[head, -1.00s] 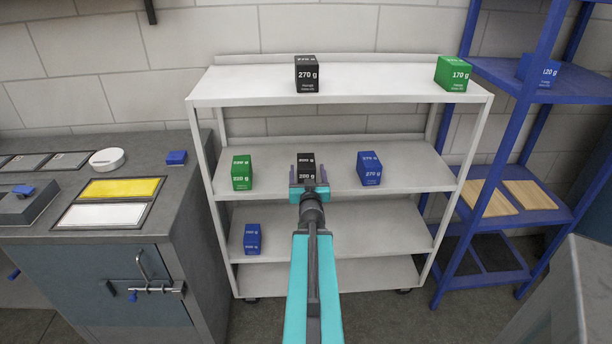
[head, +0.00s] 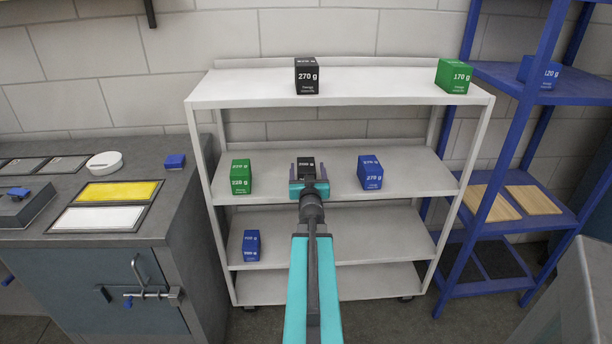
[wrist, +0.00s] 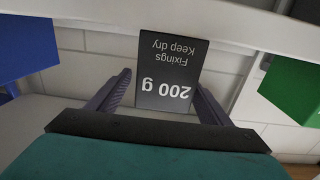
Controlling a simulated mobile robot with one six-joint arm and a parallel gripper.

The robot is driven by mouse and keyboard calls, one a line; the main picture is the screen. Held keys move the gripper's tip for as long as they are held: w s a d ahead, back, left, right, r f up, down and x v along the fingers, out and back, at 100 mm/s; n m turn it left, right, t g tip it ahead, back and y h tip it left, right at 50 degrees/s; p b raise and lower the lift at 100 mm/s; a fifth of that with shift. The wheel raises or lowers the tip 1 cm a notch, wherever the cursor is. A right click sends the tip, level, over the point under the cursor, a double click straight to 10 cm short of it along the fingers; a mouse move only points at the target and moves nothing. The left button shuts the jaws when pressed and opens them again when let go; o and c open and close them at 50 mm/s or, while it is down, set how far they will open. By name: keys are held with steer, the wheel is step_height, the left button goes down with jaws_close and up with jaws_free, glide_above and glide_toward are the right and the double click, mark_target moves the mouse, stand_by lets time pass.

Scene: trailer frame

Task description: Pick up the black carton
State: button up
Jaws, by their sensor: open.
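A black carton marked 200 g (head: 306,162) stands on the second shelf of the white rack, partly hidden behind my gripper in the head view. My gripper (head: 308,174) is open, with one finger at each side of this carton. In the wrist view the carton (wrist: 170,70) appears upside down, between the fingers of my gripper (wrist: 161,90). A gap shows at the left finger; whether the right finger touches cannot be told. Another black carton, marked 270 g (head: 307,77), stands on the top shelf.
On the same shelf of the white rack (head: 270,97), a green carton (head: 241,177) stands left and a blue carton (head: 370,172) right, both apart from my gripper. The top shelf is close above. Another blue carton (head: 252,245) is one shelf lower.

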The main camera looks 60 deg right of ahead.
mark_target(306, 158)
stand_by(0.3)
steer(key=shift+p+x, duration=0.3)
steer(key=shift+x, duration=2.35)
steer(key=shift+w+a+r, duration=0.1)
steer(key=shift+c, duration=0.2)
steer(key=c, duration=1.2)
steer(key=shift+c, duration=0.2)
steer(key=shift+r, duration=0.15)
